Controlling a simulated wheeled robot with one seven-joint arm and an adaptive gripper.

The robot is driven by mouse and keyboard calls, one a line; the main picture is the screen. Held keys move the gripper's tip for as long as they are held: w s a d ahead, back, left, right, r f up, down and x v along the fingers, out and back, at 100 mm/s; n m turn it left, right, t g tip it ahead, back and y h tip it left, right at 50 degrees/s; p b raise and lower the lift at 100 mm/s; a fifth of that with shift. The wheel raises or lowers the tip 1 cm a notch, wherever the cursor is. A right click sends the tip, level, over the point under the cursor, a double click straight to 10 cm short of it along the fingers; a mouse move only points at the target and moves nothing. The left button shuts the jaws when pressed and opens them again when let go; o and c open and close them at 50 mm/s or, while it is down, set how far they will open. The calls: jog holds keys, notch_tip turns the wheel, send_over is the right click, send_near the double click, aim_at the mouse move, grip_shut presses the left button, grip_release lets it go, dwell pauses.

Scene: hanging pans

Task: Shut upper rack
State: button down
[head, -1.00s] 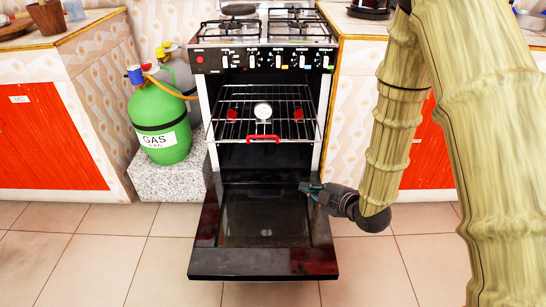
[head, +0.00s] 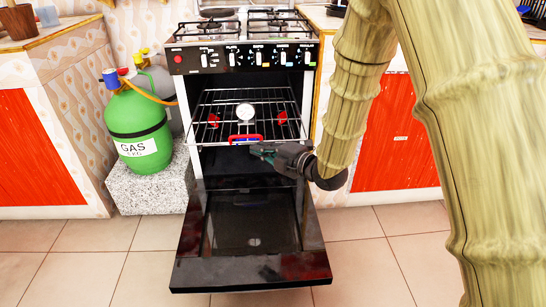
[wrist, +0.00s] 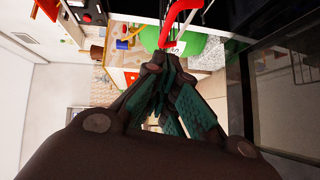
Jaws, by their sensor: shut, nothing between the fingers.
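The upper rack (head: 224,105) is a wire shelf inside the open oven, with its front edge at the oven mouth. It has a red handle (head: 245,138) at the front middle. The handle also shows at the top of the wrist view (wrist: 178,18), just beyond the fingertips. My gripper (head: 256,150) is shut and empty, just below and slightly right of the handle in the head view. I cannot tell whether the fingertips touch it. In the wrist view my gripper (wrist: 163,72) has its green-padded fingers together.
The black oven door (head: 250,272) hangs open below the rack. A round white gauge (head: 245,112) and red pieces (head: 282,118) are at the rack. A green gas bottle (head: 138,128) stands on a stone block (head: 150,188) to the left. Floor in front is clear.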

aim_at(244, 137)
jog(key=shift+w+a+f+b, duration=0.25)
jog(key=shift+w+b, duration=0.1)
jog(key=shift+w, duration=0.55)
jog(key=shift+w+a+f+b, duration=0.1)
jog(key=shift+w+a+b, duration=0.2)
jog(key=shift+w, duration=0.6)
jog(key=shift+w+a+f+b, duration=0.2)
jog(key=shift+w+b, duration=0.2)
jog(key=shift+w, duration=0.5)
